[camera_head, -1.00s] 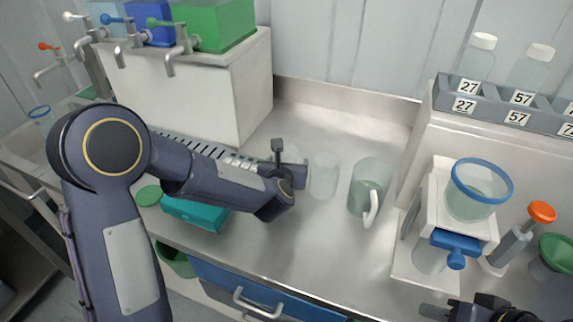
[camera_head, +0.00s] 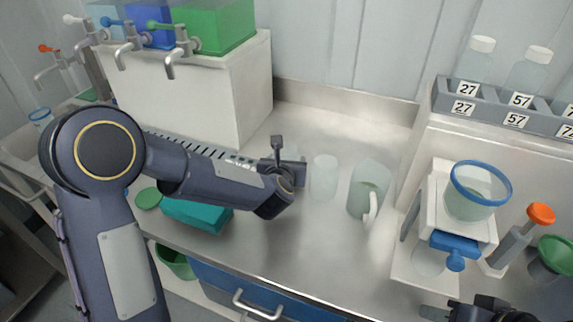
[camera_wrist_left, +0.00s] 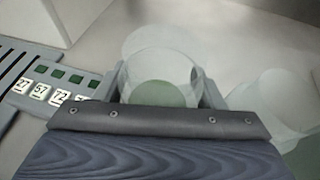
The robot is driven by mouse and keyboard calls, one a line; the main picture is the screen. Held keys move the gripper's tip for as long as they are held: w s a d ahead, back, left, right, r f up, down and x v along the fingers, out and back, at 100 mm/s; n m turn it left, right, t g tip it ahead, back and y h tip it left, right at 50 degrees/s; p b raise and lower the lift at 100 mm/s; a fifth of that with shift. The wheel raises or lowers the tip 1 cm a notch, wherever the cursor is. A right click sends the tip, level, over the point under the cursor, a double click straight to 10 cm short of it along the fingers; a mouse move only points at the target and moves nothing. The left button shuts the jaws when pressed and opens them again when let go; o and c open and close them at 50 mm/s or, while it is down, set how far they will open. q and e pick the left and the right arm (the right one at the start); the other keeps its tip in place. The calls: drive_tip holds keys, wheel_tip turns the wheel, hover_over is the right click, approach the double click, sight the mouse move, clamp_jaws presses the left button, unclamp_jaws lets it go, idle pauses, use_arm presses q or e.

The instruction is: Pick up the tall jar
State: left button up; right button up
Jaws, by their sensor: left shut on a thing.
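My left gripper (camera_head: 291,165) is low over the steel counter, with its arm coming in from the left. It is shut on a clear, translucent jar, taken as the tall jar (camera_wrist_left: 160,65). In the left wrist view this jar stands between the two fingers, with a green disc showing through it. In the head view the gripper hides most of it. A second pale clear jar (camera_head: 324,178) stands just right of the gripper and also shows in the wrist view (camera_wrist_left: 272,98). My right gripper (camera_head: 436,313) is at the bottom edge, partly cut off; its jaws are unclear.
A handled jug (camera_head: 369,190) stands right of the clear jars. A white stand (camera_head: 467,222) with a blue-rimmed cup (camera_head: 481,190) is farther right. A teal box (camera_head: 196,213) lies under my left arm. Numbered bottles stand on a raised rack (camera_head: 500,107). The counter's back middle is clear.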

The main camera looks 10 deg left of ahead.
use_arm(q)
drive_tip(key=s+a+r+p, duration=0.1)
drive_tip(key=s+r, duration=1)
drive_tip(key=s, duration=0.3)
drive_tip(key=shift+a+r, duration=0.15)
drive_tip(key=shift+r, duration=0.15)
